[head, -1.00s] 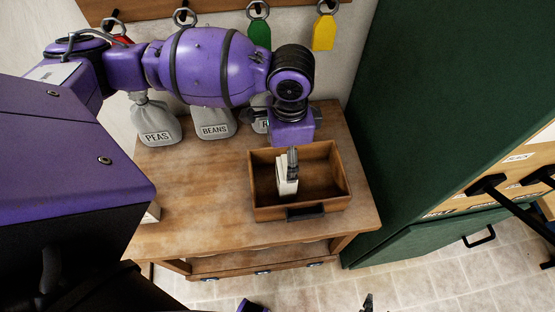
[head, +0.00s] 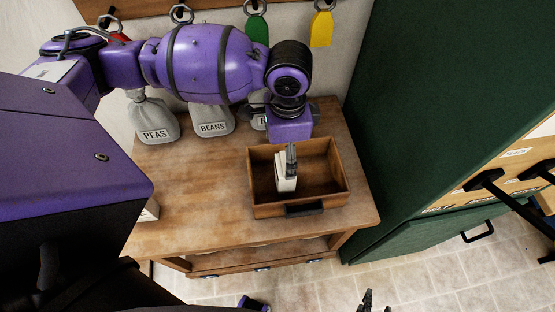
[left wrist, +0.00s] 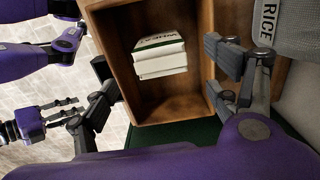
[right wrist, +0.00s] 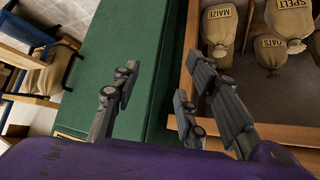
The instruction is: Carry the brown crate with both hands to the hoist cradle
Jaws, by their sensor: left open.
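The brown crate (head: 327,165) is an open wooden box on a wooden table, with a dark handle (head: 304,209) on its near side. White block-like items lie inside it. My left gripper (head: 291,157) hangs over the crate from the back, one dark finger in front of the white items. In the left wrist view the crate (left wrist: 190,106) shows between its two spread fingers, which hold nothing. My right gripper (head: 367,303) is at the bottom edge of the head view, away from the crate. In the right wrist view its fingers (right wrist: 158,84) are apart and empty. No hoist cradle is recognisable.
The table (head: 190,195) is clear left of the crate. Grey sacks, including PEAS (head: 155,128) and BEANS (head: 213,120), stand at the back. A tall green cabinet (head: 425,90) rises at the right, with black handles (head: 485,178). Tiled floor lies in front.

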